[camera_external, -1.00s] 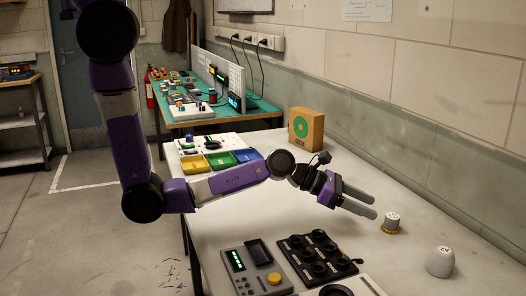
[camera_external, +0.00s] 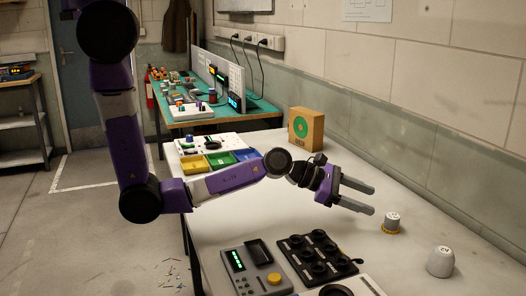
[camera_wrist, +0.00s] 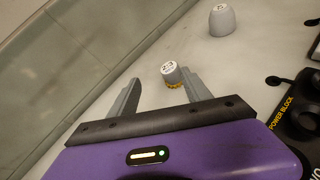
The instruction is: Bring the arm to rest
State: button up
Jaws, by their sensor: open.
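My purple and black arm reaches across the white bench (camera_external: 420,274) from the left in the external view. My gripper (camera_external: 371,200) is open and empty, held above the bench with its fingers pointing right. In the wrist view the two grey fingers of my gripper (camera_wrist: 161,90) stand apart. A small white-topped cap with a yellow base (camera_external: 391,223) stands on the bench just beyond the fingertips, not touching them. It also shows in the wrist view, where the white-topped cap (camera_wrist: 171,73) appears between the fingers.
A second white cap (camera_external: 440,262) stands nearer the bench's front right. A black block with round sockets (camera_external: 316,256) and a grey device with a green display (camera_external: 254,270) lie below my arm. A cardboard box (camera_external: 306,130) stands by the wall. Coloured trays (camera_external: 194,165) sit farther left.

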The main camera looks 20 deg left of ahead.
jog(key=w+a+r+m+t+y, duration=0.25)
jog(key=a+m+t, duration=0.4)
jog(key=a, duration=0.65)
jog(key=w+a+r+m+t+y, duration=0.1)
jog(key=a+r+m+t, duration=0.25)
jog(key=a+m, duration=0.75)
jog(key=s+a+r+y, duration=0.1)
jog(key=s+a+y, duration=0.4)
jog(key=s+a, duration=0.3)
jog(key=s+a+t+y, duration=0.1)
jog(key=s+a+y, duration=0.4)
jog(key=a, duration=1.2)
jog(key=v, duration=0.4)
jog(key=shift+s+f, duration=0.2)
jog(key=shift+s, duration=0.05)
